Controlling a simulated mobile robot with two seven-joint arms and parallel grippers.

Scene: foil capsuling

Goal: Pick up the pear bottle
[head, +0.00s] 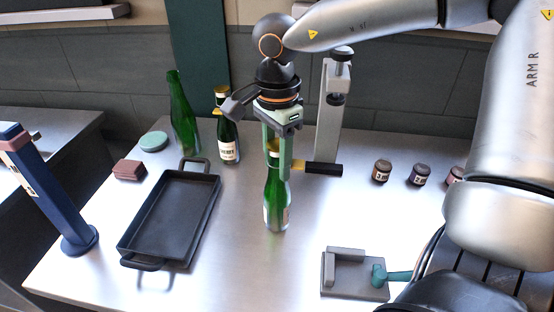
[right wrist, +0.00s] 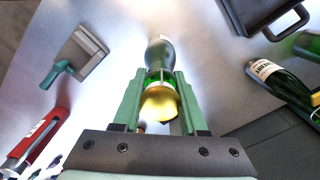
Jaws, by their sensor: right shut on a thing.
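A green bottle (head: 276,205) with a gold foil top is upright near the middle of the steel table. My right gripper (head: 278,167) comes down from above and is shut on its neck. In the right wrist view the bottle's gold top (right wrist: 160,104) sits between the two green fingers, with the body beyond. I cannot read its label, so I cannot tell if it is the pear bottle, or if its base touches the table. A second gold-topped green bottle (head: 228,143) with a pale label stands at the back left. My left gripper is not in view.
A black tray (head: 130,247) lies to the left. A grey press (head: 330,125) is behind the gripper. Small jars (head: 382,172) and a grey fixture (head: 350,290) are to the right.

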